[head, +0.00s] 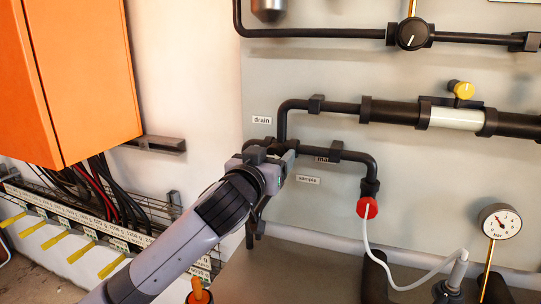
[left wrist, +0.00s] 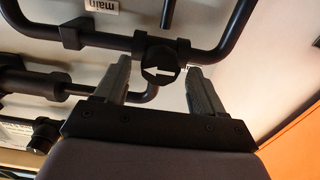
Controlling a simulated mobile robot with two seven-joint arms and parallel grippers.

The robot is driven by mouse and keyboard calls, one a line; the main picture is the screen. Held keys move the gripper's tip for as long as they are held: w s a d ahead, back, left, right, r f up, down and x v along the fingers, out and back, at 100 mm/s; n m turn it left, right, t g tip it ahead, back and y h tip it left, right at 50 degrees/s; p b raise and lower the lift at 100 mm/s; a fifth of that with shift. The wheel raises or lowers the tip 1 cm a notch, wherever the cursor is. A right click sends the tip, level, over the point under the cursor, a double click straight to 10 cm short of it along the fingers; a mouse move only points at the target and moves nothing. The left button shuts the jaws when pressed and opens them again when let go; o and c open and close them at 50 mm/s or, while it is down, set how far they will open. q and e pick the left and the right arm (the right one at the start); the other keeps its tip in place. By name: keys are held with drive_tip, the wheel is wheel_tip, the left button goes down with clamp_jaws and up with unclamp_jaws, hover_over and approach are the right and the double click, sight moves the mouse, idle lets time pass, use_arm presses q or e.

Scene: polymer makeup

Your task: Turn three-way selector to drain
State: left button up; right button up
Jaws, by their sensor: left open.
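The three-way selector shows in the left wrist view as a black round knob (left wrist: 160,58) with a white arrow pointing to the picture's left. It sits on the black pipe junction. In the head view it is hidden behind my left gripper (head: 268,156). In the left wrist view the open fingers of my left gripper (left wrist: 159,72) stand on either side of the knob. I cannot tell whether they touch it. The drain label (head: 262,120) is on the wall above the junction, and the sample label (head: 307,180) is below right. My right gripper is not in view.
Black pipes (head: 330,107) run along the panel to the right. A red-capped outlet (head: 367,208) with a white tube, a pressure gauge (head: 500,221) and another knob (head: 412,34) are to the right. An orange cabinet (head: 80,80) and a cable tray stand at left.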

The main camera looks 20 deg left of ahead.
use_arm(q)
drive_tip(key=c, duration=1)
